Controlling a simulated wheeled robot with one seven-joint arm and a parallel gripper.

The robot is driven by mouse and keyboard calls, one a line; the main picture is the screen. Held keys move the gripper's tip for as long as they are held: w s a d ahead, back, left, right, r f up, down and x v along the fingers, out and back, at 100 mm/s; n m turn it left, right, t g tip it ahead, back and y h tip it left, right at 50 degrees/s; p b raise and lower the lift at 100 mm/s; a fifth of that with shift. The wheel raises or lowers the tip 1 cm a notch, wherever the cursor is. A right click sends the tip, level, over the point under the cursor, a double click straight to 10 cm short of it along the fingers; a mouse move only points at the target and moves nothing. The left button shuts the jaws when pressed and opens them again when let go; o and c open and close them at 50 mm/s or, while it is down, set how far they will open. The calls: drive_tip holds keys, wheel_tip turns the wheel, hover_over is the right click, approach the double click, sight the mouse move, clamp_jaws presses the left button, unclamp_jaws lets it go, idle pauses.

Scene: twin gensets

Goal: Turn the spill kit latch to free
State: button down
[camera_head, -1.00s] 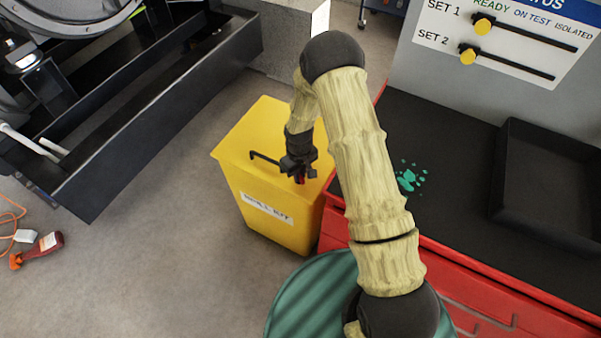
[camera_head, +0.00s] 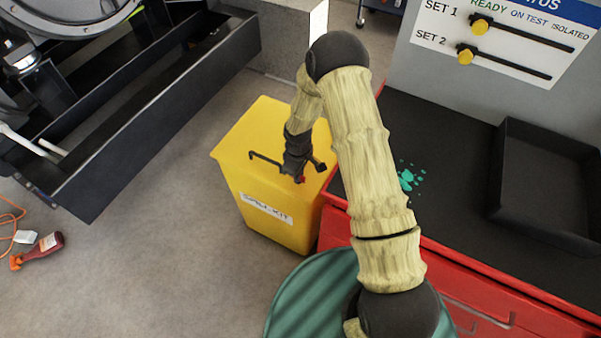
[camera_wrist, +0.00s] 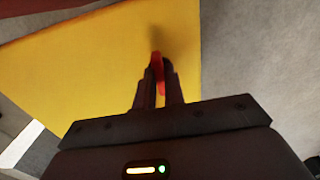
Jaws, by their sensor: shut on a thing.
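The yellow spill kit box (camera_head: 262,198) stands on the floor left of the red cabinet, with a white "SPILL KIT" label (camera_head: 267,209) on its front. A black handle (camera_head: 262,157) shows on its lid. The red latch (camera_head: 300,179) is at the lid's front edge, mostly hidden by my gripper (camera_head: 297,176). In the wrist view the red latch (camera_wrist: 158,66) stands between the fingertips of my gripper (camera_wrist: 159,84), against the yellow box (camera_wrist: 100,58). The fingers are shut on it. I cannot read the latch's exact angle.
The red cabinet (camera_head: 440,265) with a black top (camera_head: 440,150) and a black tray (camera_head: 550,185) is close on the right. A green ribbed drum (camera_head: 310,300) stands in front. A black genset frame (camera_head: 130,150) is at left. A red bottle (camera_head: 42,250) lies on the floor.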

drive_tip(key=c, duration=1.5)
unclamp_jaws()
drive_tip(key=shift+w, duration=0.1)
drive_tip(key=shift+a, duration=0.1)
wheel_tip(320, 180, up, 18)
drive_tip(key=shift+f, duration=0.25)
